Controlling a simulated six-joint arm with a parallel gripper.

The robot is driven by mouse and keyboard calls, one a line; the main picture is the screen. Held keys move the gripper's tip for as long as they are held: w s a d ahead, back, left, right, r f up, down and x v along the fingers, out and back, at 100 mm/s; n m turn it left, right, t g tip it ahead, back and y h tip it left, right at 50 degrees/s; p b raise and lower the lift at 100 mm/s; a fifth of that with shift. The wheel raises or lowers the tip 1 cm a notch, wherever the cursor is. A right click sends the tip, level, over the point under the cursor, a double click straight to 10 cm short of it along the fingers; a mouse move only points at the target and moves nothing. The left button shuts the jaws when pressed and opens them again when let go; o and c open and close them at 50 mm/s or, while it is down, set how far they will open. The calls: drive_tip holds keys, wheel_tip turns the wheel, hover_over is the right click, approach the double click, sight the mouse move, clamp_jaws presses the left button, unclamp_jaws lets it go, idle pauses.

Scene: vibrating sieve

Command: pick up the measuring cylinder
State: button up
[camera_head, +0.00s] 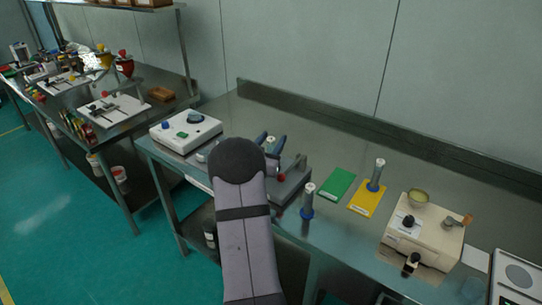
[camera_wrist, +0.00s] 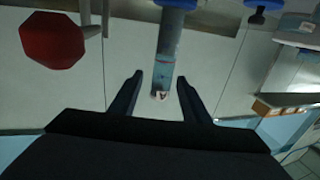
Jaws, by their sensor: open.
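In the wrist view a clear, grey-blue measuring cylinder (camera_wrist: 167,50) with a blue base and a red line lies between the two dark fingers of my gripper (camera_wrist: 160,76). The fingers are open, with a gap on each side of it. In the head view the gripper (camera_head: 274,146) is partly hidden behind my arm, with a pale cylinder top (camera_head: 270,140) showing beside it. Two more cylinders with blue bases stand in the head view: one near the front edge (camera_head: 308,200), one on the yellow mat (camera_head: 377,172).
A white machine (camera_head: 186,131) stands left of my gripper, and a grey metal stand (camera_head: 293,184) with a red knob (camera_head: 279,210) is close by; a red knob (camera_wrist: 52,40) shows in the wrist view. A green mat (camera_head: 337,184) and a beige machine (camera_head: 424,232) are to the right.

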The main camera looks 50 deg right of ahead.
drive_tip(key=shift+p+x, duration=0.45)
drive_tip(key=shift+x, duration=1.15)
clamp_jaws()
drive_tip(key=shift+r, duration=0.15)
